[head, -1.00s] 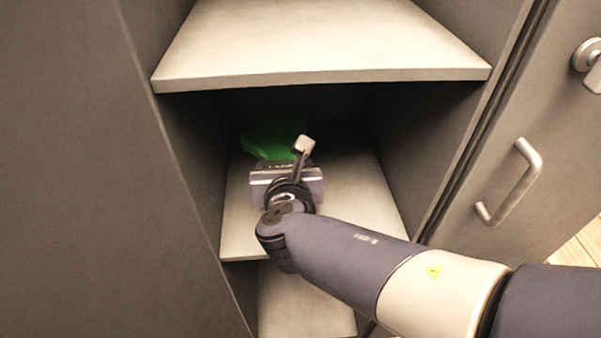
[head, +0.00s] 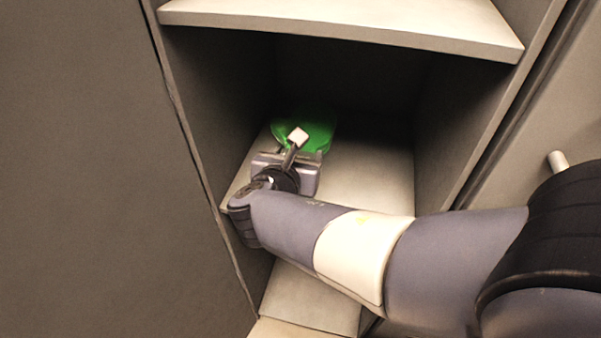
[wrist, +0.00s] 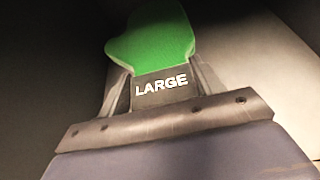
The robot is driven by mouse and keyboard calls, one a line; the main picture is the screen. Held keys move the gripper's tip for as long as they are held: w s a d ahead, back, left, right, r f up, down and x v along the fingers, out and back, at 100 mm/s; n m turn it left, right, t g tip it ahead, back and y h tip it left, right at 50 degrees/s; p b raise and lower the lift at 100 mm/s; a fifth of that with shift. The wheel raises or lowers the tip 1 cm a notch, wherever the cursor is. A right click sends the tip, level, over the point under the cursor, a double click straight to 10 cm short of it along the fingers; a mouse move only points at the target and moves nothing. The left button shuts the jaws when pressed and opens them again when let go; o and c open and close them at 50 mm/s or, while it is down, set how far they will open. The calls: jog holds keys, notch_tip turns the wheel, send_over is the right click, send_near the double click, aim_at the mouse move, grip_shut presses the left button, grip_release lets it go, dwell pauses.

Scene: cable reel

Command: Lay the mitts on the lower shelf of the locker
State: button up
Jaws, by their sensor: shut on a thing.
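The green mitts (head: 318,133) are inside the locker, over the left back part of the lower shelf (head: 375,170). In the wrist view the green mitt part (wrist: 150,40) points away from me, and its dark cuff (wrist: 160,88) reads "LARGE". My gripper (head: 290,155) is shut on the cuff, with a finger on each side of it in the wrist view. My gripper hides part of the mitts in the head view. I cannot tell whether the mitts touch the shelf.
The upper shelf (head: 350,25) spans the locker above my arm. The left side wall (head: 225,110) is close to my gripper. Bare shelf lies to the right of the mitts. A door with a handle (head: 558,160) stands at the right.

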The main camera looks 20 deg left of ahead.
jog(key=shift+f+b, duration=0.7)
jog(key=shift+f, duration=1.6)
jog(key=shift+f, duration=0.15)
jog(key=o, duration=1.2)
jog(key=shift+c, duration=0.2)
jog(key=shift+r, duration=0.3)
jog(key=p+v, duration=0.2)
jog(key=v, duration=1)
jog(key=shift+d+f, duration=0.1)
